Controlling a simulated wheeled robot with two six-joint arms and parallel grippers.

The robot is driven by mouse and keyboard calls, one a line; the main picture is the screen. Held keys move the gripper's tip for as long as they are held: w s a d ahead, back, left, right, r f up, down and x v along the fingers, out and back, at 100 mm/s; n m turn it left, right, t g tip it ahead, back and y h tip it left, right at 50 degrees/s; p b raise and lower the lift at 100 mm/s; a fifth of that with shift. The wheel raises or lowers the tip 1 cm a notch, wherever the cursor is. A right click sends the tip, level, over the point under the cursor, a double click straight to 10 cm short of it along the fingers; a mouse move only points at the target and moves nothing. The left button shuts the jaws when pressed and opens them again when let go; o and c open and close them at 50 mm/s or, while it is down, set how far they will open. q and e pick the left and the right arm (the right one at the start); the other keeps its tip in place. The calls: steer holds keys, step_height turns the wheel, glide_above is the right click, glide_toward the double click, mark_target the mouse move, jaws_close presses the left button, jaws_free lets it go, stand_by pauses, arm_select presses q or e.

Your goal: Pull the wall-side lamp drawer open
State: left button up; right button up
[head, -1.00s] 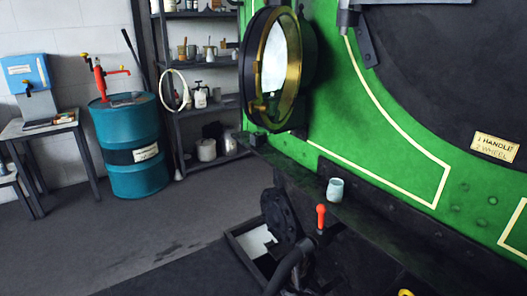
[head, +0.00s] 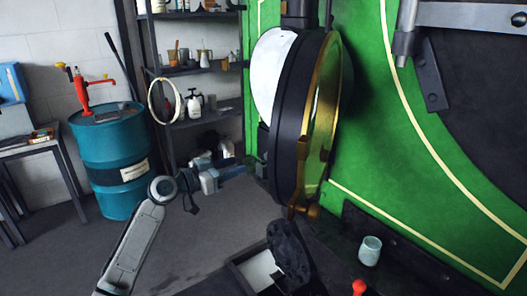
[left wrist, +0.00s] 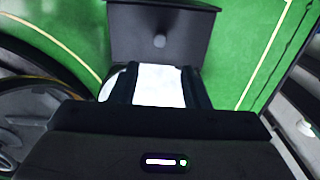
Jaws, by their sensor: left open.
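The lamp (head: 290,120) is a big black drum with a brass-rimmed glass front, on the green engine front. In the left wrist view, a dark box-like front with a small grey round knob, which looks like the lamp drawer (left wrist: 160,24), stands just beyond my fingers. I cannot tell from the head view where this drawer is; the lamp may hide it. My left gripper (head: 252,168) reaches in beside the lamp's wall side. In the left wrist view its two dark fingers (left wrist: 158,76) are apart, short of the knob, with a white surface showing between them. My right gripper is not in view.
A teal drum (head: 112,160) with a red pump, a shelf rack (head: 190,71) and a small table (head: 30,146) stand by the white wall. A pale cup (head: 370,250) sits on the dark ledge below the lamp. The floor left of the engine is clear.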

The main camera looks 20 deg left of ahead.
mark_target(266, 156)
arm_select(q)
steer(key=p+x, duration=0.3)
steer(key=x, duration=0.5)
steer(key=shift+w+d+r+p, duration=0.1)
steer(key=shift+w+d+p, duration=0.15)
steer(key=shift+p, duration=0.1)
steer(key=shift+w+d, duration=0.4)
jaws_close()
